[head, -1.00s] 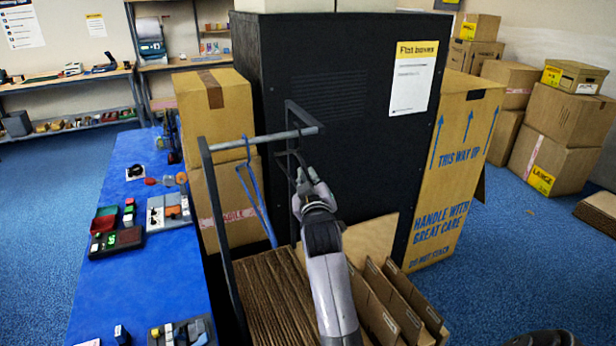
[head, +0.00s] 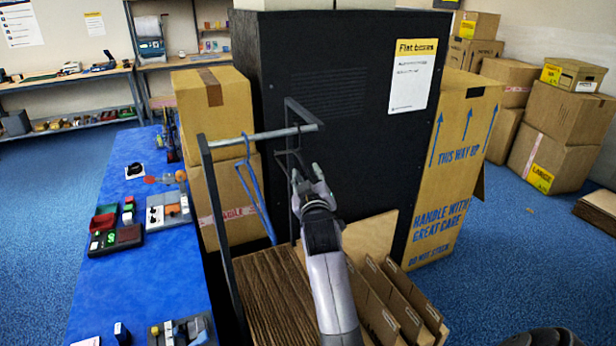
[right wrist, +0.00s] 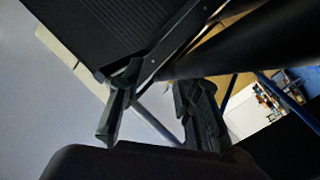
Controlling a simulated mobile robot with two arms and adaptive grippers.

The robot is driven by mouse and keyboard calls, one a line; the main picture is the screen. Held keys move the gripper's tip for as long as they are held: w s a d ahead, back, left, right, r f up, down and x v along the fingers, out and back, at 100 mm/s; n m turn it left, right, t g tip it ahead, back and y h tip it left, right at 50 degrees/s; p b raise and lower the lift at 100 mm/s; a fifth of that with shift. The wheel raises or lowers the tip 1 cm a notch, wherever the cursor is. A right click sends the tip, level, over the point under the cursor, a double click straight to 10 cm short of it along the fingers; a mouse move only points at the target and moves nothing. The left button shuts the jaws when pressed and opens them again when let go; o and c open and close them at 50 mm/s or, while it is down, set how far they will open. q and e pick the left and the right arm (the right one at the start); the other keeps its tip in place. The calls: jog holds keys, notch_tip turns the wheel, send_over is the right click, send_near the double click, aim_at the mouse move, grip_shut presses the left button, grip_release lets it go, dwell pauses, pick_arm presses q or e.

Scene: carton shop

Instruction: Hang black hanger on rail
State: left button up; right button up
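The rail (head: 262,135) is a grey bar on a dark frame in the head view. A blue hanger (head: 248,185) hangs from it. The black hanger (head: 288,153) is a thin dark outline near the rail's right end, with its upper part at the rail; it is hard to make out against the black cabinet. My right gripper (head: 308,172) is just below and right of it, fingers spread and apparently empty. The right wrist view also shows the gripper's two fingers (right wrist: 160,110) well apart. My left gripper is out of view.
A black cabinet (head: 330,100) rises close behind. A blue table (head: 150,265) with small devices lies left; blue floor is free at right.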

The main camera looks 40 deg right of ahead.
jog(key=v, duration=0.7)
jog(key=shift+s, duration=0.25)
jog(key=shift+a, duration=0.15)
